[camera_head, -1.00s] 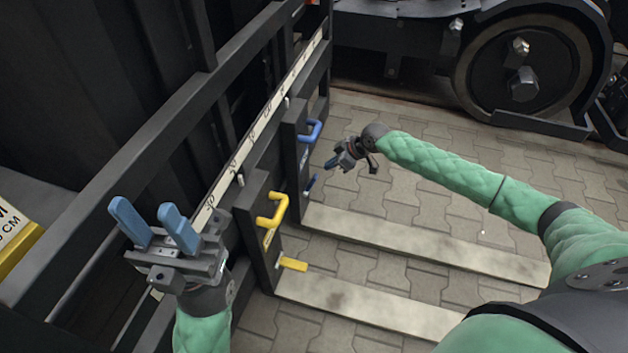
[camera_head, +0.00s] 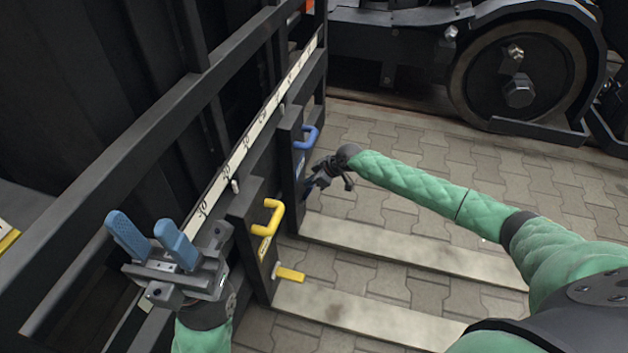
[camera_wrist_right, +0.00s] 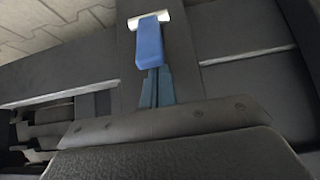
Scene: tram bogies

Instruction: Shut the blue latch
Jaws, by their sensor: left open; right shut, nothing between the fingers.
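The blue latch (camera_wrist_right: 150,42) is a short blue lever on a pale mount, seen in the right wrist view on a dark upright. In the head view it is hidden behind my right gripper (camera_head: 310,184), low on the dark post under the blue handle (camera_head: 308,139). My right gripper is shut and empty. Its blue fingers (camera_wrist_right: 157,86) are right at the latch's near end in the wrist view; I cannot tell whether they touch. My left gripper (camera_head: 146,235) is open and empty, pointing up beside the dark frame at left, far from the latch.
A yellow handle (camera_head: 268,217) and a yellow latch (camera_head: 290,274) sit on the nearer post. Two long pale forks (camera_head: 410,248) run right over the paving. A dark rail frame (camera_head: 150,145) stands at left, a large wheel (camera_head: 520,80) at the back right.

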